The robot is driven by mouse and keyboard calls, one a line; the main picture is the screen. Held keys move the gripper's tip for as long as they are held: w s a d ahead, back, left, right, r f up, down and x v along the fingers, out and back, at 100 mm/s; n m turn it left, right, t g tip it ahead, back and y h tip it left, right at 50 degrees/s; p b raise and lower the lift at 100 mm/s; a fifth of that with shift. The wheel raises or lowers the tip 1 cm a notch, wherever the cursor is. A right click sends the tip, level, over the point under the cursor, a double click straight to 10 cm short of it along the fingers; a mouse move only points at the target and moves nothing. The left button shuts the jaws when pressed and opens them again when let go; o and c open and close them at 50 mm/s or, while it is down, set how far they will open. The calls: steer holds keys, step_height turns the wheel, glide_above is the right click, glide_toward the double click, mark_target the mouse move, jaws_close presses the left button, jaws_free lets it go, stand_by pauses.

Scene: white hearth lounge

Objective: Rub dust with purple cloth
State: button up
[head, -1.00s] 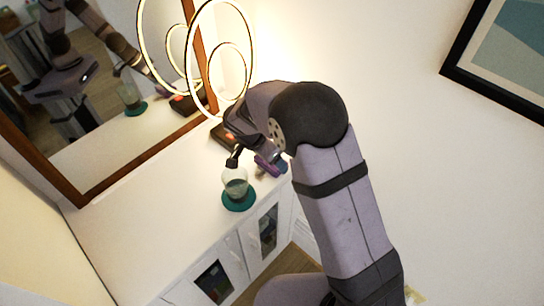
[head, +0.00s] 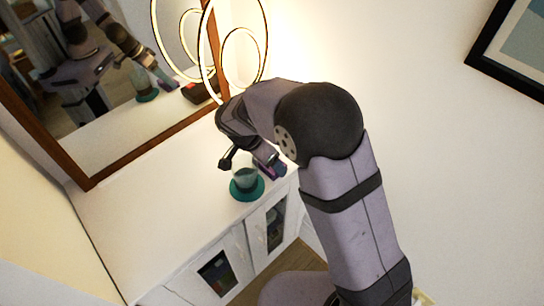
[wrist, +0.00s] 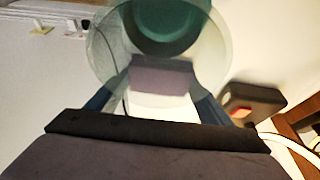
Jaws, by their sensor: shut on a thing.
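My gripper (wrist: 163,92) is shut on the purple cloth (wrist: 164,74), which shows as a small purple block between the two dark blue fingers in the wrist view. In the head view the cloth (head: 276,167) is a small purple patch below my wrist, above the white cabinet top, beside a clear glass vessel (head: 245,177). The glass outline overlaps the fingers and cloth in the wrist view; I cannot tell whether they touch. No dust can be made out in these frames.
The left of the top is clear. A ring lamp (head: 238,55) and framed mirror (head: 150,146) stand behind. A dark box (wrist: 257,100) shows in the wrist view.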

steer(key=shift+s+a, duration=0.6)
steer(key=shift+s, duration=0.05)
steer(key=shift+r+p, duration=1.6)
steer(key=shift+r, duration=1.4)
steer(key=shift+r+p, duration=0.7)
steer(key=shift+r, duration=0.8)
steer(key=shift+f, duration=0.15)
step_height(320, 180, down, 7)
steer(key=b, duration=0.6)
steer(key=shift+b, duration=0.4)
